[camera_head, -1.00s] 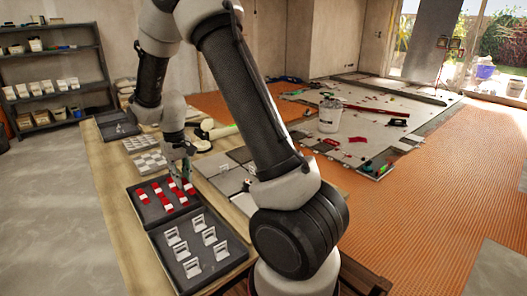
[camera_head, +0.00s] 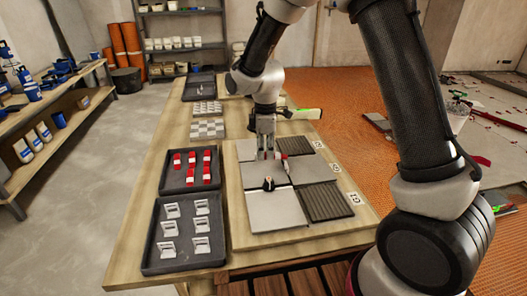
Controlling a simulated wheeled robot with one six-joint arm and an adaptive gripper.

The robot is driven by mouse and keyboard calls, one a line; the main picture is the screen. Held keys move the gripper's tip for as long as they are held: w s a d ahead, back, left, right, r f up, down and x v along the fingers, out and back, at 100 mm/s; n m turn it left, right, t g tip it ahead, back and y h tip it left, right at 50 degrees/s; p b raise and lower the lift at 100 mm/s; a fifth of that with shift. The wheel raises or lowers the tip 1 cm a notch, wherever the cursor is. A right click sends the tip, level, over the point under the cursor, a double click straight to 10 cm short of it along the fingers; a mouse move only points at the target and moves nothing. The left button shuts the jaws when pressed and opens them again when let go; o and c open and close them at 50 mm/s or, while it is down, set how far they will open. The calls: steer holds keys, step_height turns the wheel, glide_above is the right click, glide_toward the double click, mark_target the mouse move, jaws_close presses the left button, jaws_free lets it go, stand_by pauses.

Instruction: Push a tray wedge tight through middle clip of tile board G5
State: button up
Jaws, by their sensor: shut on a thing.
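The tile board (camera_head: 236,237) lies on the wooden table with light smooth tiles and dark ribbed tiles. Small white labels (camera_head: 355,198) are at its right edge; I cannot read them surely. My gripper (camera_head: 267,155) points down over the far middle of the board, shut on a small red wedge that its fingers mostly hide. A small dark and pale piece (camera_head: 268,184) stands at the seam in front of the gripper. A thin red and white piece (camera_head: 285,160) stands just right of the fingers. Whether the held wedge is in a clip cannot be told.
A dark tray of red wedges (camera_head: 164,183) lies left of the board. A tray of white clips (camera_head: 154,252) is in front of it. Checkered tile pieces (camera_head: 207,127) and another dark tray (camera_head: 196,92) lie farther back. My arm crosses the right side.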

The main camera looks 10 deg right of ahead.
mark_target(274, 172)
steer(key=shift+s+a+f+n, duration=0.15)
steer(key=shift+s+a+n, duration=0.05)
steer(key=shift+a+n, duration=0.55)
steer(key=shift+f, duration=2.75)
steer(key=shift+f, duration=0.1)
steer(key=shift+d, duration=0.2)
steer(key=shift+d, duration=0.9)
steer(key=shift+d, duration=1.15)
steer(key=o, duration=0.8)
